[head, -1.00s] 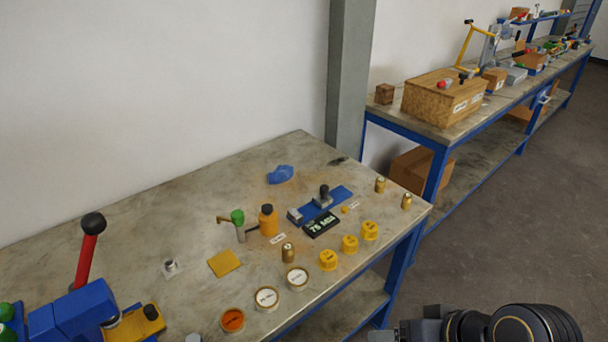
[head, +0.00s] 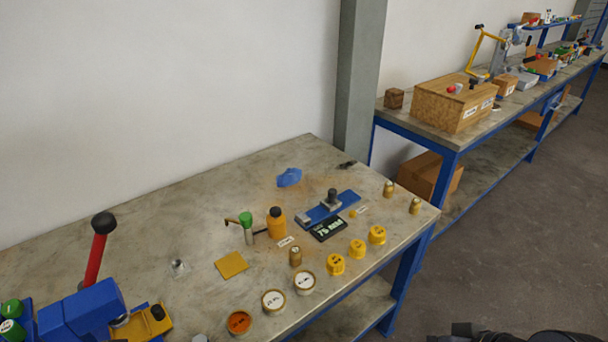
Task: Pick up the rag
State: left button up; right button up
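The rag appears to be the crumpled blue cloth (head: 289,177) lying toward the back of the near workbench (head: 150,235), close to the wall and left of the grey pillar. Nothing touches it. Neither of my grippers' fingers shows in the head view. Only a dark part of my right arm shows at the bottom right edge, far from the cloth.
Several caps and tins line the front edge. A blue press (head: 82,308) with a red lever stands left.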

aim_at(291, 176)
jog(key=i+l, duration=0.2)
jog(key=l, duration=0.15)
jog(key=i+l, duration=0.2)
jog(key=l, duration=0.2)
jog(key=i+l, duration=0.2)
jog(key=l, duration=0.15)
jog(key=l+u, duration=0.1)
jog(key=u, duration=0.3)
jog(key=l+u, duration=0.1)
jog(key=u, duration=0.35)
jog(key=i+l+u, duration=0.1)
jog(key=u, duration=0.3)
jog(key=l+u, duration=0.1)
jog(key=u, duration=0.35)
jog(key=l+u, duration=0.1)
jog(key=u, duration=0.3)
